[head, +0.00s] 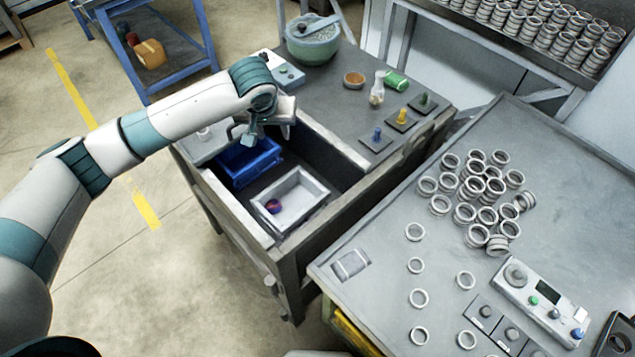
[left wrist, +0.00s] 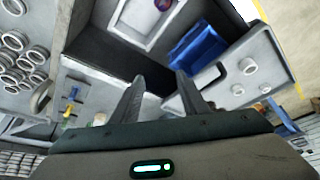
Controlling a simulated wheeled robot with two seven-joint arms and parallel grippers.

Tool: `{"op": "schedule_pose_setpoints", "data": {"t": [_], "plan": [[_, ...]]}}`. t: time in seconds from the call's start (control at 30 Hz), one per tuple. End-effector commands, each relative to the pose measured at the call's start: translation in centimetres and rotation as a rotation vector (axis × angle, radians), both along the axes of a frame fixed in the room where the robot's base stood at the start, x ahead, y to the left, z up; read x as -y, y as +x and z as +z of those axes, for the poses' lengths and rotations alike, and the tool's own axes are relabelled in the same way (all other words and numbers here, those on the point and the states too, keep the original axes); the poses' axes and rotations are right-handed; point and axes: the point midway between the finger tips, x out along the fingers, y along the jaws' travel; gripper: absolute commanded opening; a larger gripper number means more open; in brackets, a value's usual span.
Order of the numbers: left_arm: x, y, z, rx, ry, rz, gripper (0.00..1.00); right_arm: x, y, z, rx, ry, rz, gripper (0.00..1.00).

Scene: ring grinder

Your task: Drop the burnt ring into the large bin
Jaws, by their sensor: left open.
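A small dark purple and orange ring-like piece (head: 273,206), probably the burnt ring, lies inside the pale grey bin (head: 318,206), the larger of two bins in the open drawer. It also shows at the top of the left wrist view (left wrist: 163,4), inside the same bin (left wrist: 122,27). The smaller blue bin (head: 268,160) stands behind the grey one. My left gripper (head: 248,138) is over the back of the drawer, close above the blue bin. Its two fingers (left wrist: 160,80) are apart with nothing between them. My right gripper is not in view.
The grey bench top (head: 330,85) holds a green bowl (head: 313,45), a brown ring dish (head: 354,79) and coloured pegs. The right table (head: 380,215) carries many pale rings and a control box (head: 540,300). The drawer's walls (head: 235,205) surround the bins.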

Motion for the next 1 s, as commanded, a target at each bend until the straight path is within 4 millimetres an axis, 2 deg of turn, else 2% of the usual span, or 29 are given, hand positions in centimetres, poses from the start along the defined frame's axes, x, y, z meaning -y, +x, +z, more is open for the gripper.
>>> {"op": "schedule_pose_setpoints", "data": {"t": [0.17, 0.37, 1.0], "plan": [[0.1, -0.2, 0.6, 0.001, -0.001, 0.0, 0.4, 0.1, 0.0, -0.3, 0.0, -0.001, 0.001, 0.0], [0.1, -1.1, 2.7, 0.004, -0.002, -0.002, 0.4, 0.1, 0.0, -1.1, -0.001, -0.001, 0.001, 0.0], [0.0, -5.7, 14.2, 0.006, -0.001, 0.0, 0.4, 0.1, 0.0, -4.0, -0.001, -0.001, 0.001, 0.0]]}}
